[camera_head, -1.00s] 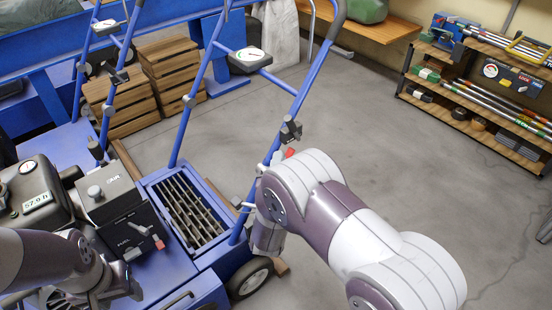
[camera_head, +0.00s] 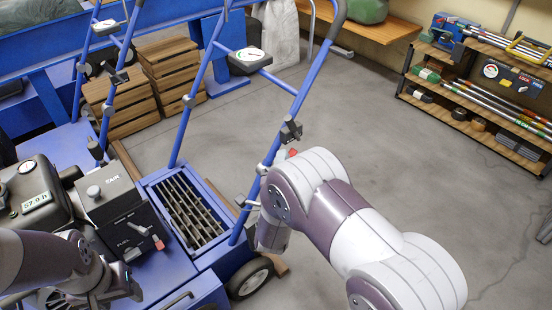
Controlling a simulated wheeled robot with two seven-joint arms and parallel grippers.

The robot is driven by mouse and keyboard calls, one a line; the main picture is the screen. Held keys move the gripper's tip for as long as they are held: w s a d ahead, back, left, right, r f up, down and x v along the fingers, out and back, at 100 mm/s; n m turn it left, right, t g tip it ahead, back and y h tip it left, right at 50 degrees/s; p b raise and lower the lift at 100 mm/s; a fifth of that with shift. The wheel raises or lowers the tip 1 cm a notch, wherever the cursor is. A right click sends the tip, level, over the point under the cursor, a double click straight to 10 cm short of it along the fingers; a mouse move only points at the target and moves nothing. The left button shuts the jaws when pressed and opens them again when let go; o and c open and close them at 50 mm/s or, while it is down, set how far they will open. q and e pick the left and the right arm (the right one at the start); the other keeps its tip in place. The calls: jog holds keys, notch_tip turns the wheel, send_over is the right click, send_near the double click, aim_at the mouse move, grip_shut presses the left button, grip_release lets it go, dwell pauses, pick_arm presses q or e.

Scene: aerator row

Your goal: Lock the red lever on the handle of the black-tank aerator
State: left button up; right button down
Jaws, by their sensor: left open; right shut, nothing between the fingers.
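The black-tank aerator stands at left, with a dark tank (camera_head: 32,190) and a blue frame. Its blue handle (camera_head: 315,60) rises to the top centre. The red lever (camera_head: 292,153) shows as a small red piece below a dark clamp (camera_head: 290,131) on the handle's right bar, just above my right arm's large joint, which may hide part of it. My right gripper is hidden behind my arm, so its contact with the lever cannot be seen. My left gripper (camera_head: 122,288) is open at the lower left, over the front of the machine, clear of the handle.
Another blue handle (camera_head: 105,80) stands behind at left. A second red lever (camera_head: 159,244) sits on the engine's black box (camera_head: 130,222). Wooden crates (camera_head: 170,60) are stacked behind. A tool shelf (camera_head: 480,90) stands at right. The grey floor (camera_head: 390,130) between is clear.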

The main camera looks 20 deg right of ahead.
jog(key=shift+w+d+f+b, duration=0.15)
jog(key=shift+w+d+b, duration=0.15)
jog(key=shift+d, duration=0.5)
jog(key=shift+w+d+f+b, duration=0.15)
jog(key=shift+w+d+f, duration=0.1)
jog(key=shift+d, duration=0.5)
jog(key=shift+w+d+f+b, duration=0.1)
jog(key=shift+w+d+b, duration=0.2)
jog(key=shift+d, duration=0.5)
dwell(2.0)
jog(key=s+a+r+p, duration=0.2)
jog(key=s+a, duration=0.1)
jog(key=a, duration=0.7)
jog(key=shift+s, duration=0.4)
dwell(0.8)
jog(key=shift+a, duration=0.15)
jog(key=shift+s+a+r+p, duration=0.15)
jog(key=shift+s+a, duration=0.15)
jog(key=shift+a, duration=0.45)
jog(key=shift+s+a+r+p, duration=0.1)
jog(key=shift+s+a+r, duration=0.15)
jog(key=shift+a, duration=0.5)
jog(key=shift+s+a+r+p, duration=0.1)
jog(key=shift+s+a, duration=0.2)
jog(key=shift+a, duration=0.45)
